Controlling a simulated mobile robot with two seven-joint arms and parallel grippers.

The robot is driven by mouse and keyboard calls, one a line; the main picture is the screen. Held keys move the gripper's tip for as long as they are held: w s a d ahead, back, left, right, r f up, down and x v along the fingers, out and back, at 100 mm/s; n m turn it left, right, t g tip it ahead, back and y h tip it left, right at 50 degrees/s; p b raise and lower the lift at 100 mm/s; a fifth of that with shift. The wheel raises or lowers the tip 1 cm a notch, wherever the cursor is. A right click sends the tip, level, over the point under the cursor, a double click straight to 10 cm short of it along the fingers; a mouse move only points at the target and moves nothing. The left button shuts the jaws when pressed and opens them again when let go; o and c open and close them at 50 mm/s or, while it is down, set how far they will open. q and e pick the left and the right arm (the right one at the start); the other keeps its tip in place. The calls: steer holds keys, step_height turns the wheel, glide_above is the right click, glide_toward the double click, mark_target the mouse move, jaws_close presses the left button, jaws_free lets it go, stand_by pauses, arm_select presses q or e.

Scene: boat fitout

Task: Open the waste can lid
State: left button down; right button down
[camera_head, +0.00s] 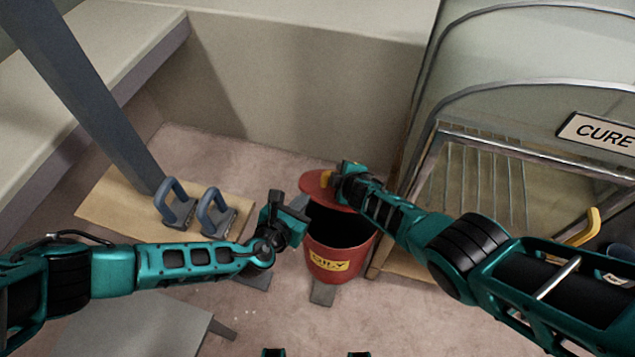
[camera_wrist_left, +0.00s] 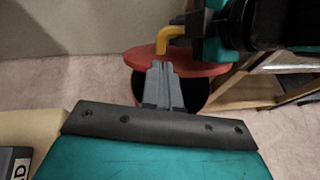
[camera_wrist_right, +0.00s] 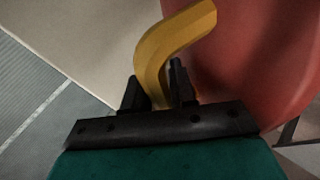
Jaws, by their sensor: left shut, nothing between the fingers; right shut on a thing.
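The red waste can (camera_head: 345,268) with a yellow "OILY" label stands on the floor between my arms. Its red lid (camera_head: 312,187) is raised at the far side, and the dark inside shows. My right gripper (camera_head: 335,180) is shut on the lid's yellow handle (camera_head: 326,178); the handle (camera_wrist_right: 165,55) also shows between its fingers in the right wrist view. My left gripper (camera_head: 300,205) is shut and empty, at the left of the can's mouth. In the left wrist view its closed grey fingers (camera_wrist_left: 163,80) overlap the lid (camera_wrist_left: 190,64) and hide part of the can.
A cabinet with a glass door and a "CURE" sign (camera_head: 603,133) stands close at the right. A wooden board (camera_head: 110,205) with grey-blue handled items (camera_head: 215,215) lies at the left, by a slanted post (camera_head: 95,90). A pale wall (camera_head: 290,85) is behind the can.

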mark_target(324, 171)
arm_select(q)
steer(key=x, duration=0.6)
steer(key=shift+w+d+f, duration=0.15)
steer(key=shift+w, duration=0.2)
arm_select(e)
steer(key=shift+d, duration=0.1)
arm_select(q)
steer(key=shift+d+f, duration=0.2)
steer(key=shift+f, duration=0.35)
steer(key=shift+w+d+f, duration=0.15)
steer(key=shift+w+f, duration=0.1)
steer(key=shift+w, duration=0.05)
steer(key=shift+w+d+r, duration=0.15)
steer(key=shift+w+r, duration=0.1)
steer(key=shift+w, duration=0.45)
steer(key=shift+w+r, duration=0.1)
steer(key=shift+w+d+r, duration=0.15)
steer(key=shift+w+r, duration=0.2)
steer(key=shift+r, duration=0.05)
steer(key=shift+w+r, duration=0.15)
steer(key=shift+r, duration=0.05)
arm_select(e)
steer(key=shift+s+f, duration=0.1)
arm_select(q)
steer(key=shift+d, duration=0.1)
arm_select(e)
steer(key=c, duration=1.3)
jaws_free()
steer(key=shift+s, duration=0.1)
